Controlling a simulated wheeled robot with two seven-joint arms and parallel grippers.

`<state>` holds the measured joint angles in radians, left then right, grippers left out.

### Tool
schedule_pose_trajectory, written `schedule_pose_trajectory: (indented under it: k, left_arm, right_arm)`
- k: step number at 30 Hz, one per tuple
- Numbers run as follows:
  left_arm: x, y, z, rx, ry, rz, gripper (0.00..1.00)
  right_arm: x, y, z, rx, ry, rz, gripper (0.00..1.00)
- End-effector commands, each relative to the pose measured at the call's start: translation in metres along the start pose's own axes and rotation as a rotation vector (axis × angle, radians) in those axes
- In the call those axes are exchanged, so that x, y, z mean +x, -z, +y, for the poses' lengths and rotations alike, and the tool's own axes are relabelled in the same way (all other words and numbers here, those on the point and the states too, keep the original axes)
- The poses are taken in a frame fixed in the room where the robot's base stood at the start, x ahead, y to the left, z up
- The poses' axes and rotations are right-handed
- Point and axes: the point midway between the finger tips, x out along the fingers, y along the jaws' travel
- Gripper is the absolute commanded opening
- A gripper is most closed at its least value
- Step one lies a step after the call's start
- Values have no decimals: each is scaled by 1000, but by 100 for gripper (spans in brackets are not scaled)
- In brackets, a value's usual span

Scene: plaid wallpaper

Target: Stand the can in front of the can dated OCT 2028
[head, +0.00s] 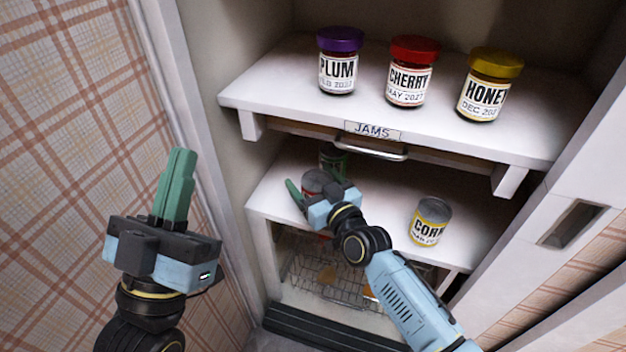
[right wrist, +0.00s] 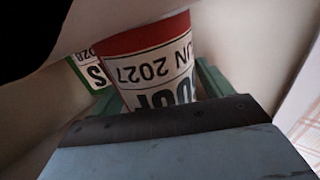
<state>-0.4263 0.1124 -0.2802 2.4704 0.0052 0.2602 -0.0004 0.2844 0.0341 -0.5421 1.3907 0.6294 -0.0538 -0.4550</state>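A can with a red rim (head: 312,183) stands on the lower shelf; the right wrist view shows it upside down, dated JUN 2027 (right wrist: 150,65). My right gripper (head: 311,181) has its green fingers on either side of it, with a gap beside the left finger in the head view. A green-labelled can (head: 333,158) stands behind it; in the right wrist view its label (right wrist: 92,72) shows part of a date ending 2028, month unreadable. A yellow CORN can (head: 430,222) stands to the right, its date too small to read surely. My left gripper (head: 180,152) is shut and empty.
Plum (head: 339,62), cherry (head: 411,72) and honey (head: 489,86) jars stand on the upper shelf (head: 285,80). A JAMS drawer handle (head: 372,150) juts out above the lower shelf (head: 470,240). A wire basket (head: 330,278) sits below. Shelf between the red-rimmed and corn cans looks clear.

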Motion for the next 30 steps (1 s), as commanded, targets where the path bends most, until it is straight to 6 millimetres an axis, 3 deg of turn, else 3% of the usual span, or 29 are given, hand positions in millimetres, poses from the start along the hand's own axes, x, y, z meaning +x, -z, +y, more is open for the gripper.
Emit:
schedule_pose_trajectory:
  k: [13, 20, 30]
  left_arm:
    - [2, -4, 0, -2, 1, -48, 0]
    - [3, -24, -1, -1, 6, -249, 0]
    - [-22, -74, -11, 18, 27, -614, 0]
  right_arm:
    - [-2, 5, 0, 1, 0, -1, 81]
    - [-36, 5, 0, 0, 1, -4, 81]
    - [-80, 5, 0, 0, 0, -2, 81]
